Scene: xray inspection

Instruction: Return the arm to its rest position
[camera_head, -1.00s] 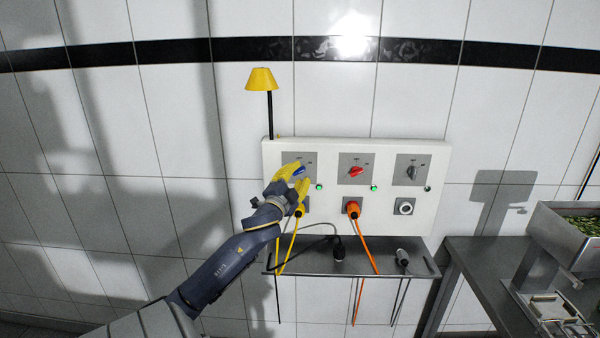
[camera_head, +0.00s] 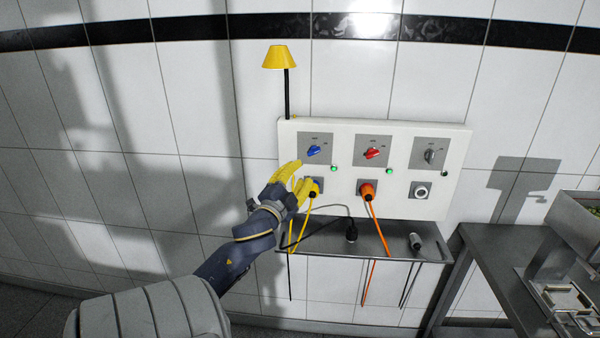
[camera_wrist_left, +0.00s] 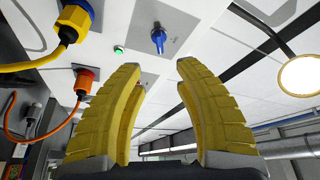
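My left gripper (camera_head: 297,178) has yellow fingers and is just left of the wall panel, near the yellow plug (camera_head: 313,190) in the left socket. In the left wrist view the fingers (camera_wrist_left: 160,85) stand apart with nothing between them. The blue knob (camera_head: 314,151) is above and to the right of the gripper, and it also shows beyond the fingertips in the left wrist view (camera_wrist_left: 158,38). My right gripper is in neither view.
The white panel (camera_head: 398,200) also has a red knob (camera_head: 372,153), a grey knob (camera_head: 430,156) and an orange plug (camera_head: 367,190). A metal shelf (camera_head: 388,247) with loose connectors is below. A yellow lamp (camera_head: 279,58) stands above. A dark table (camera_head: 490,262) is at the right. The wall to the left is clear.

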